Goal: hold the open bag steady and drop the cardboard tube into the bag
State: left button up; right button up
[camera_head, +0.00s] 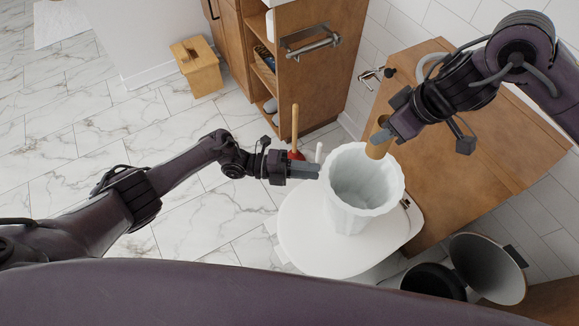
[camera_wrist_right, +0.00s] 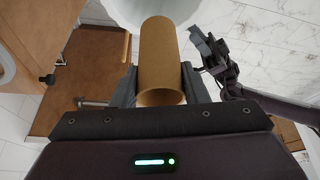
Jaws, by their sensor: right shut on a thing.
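The white open bag (camera_head: 345,212) stands upright on the white toilet lid, its wide mouth facing up. Its pale side also shows at the top of the right wrist view (camera_wrist_right: 150,8). My right gripper (camera_head: 381,137) is shut on the brown cardboard tube (camera_head: 376,150), which is at the upper right rim of the bag in the head view. The hollow tube (camera_wrist_right: 160,65) lies between both fingers in the right wrist view and points toward the bag. My left gripper (camera_head: 316,170) is at the bag's left rim; whether its fingers pinch the rim is not clear.
The white toilet lid (camera_head: 300,235) is under the bag. A plunger (camera_head: 295,130) stands behind my left gripper. A wooden cabinet (camera_head: 305,75) with a towel bar is at the back. An open bin (camera_head: 488,268) stands at lower right. A wooden stool (camera_head: 197,68) is at upper left.

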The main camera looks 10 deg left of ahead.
aim_at(384, 155)
pick_arm(q)
jog(key=shift+d, duration=1)
grip_shut()
pick_arm(e)
jog(key=shift+f, duration=0.1)
jog(key=f+n+g, duration=0.1)
jog(key=f+n, duration=0.1)
jog(key=f, duration=0.1)
jog(key=d+f+n+g, duration=0.1)
jog(key=f+n, duration=0.1)
jog(key=n, duration=0.1)
jog(key=f+n+g, duration=0.1)
jog(key=f+n, duration=0.1)
jog(key=f, duration=0.1)
jog(key=shift+w+d+f+n+y, duration=0.2)
jog(key=shift+d+f+n+y, duration=0.1)
jog(key=shift+n+y, duration=0.1)
jog(key=shift+d+f+n, duration=0.15)
jog(key=shift+f+n, duration=0.35)
jog(key=shift+f, duration=0.1)
notch_tip(384, 155, down, 6)
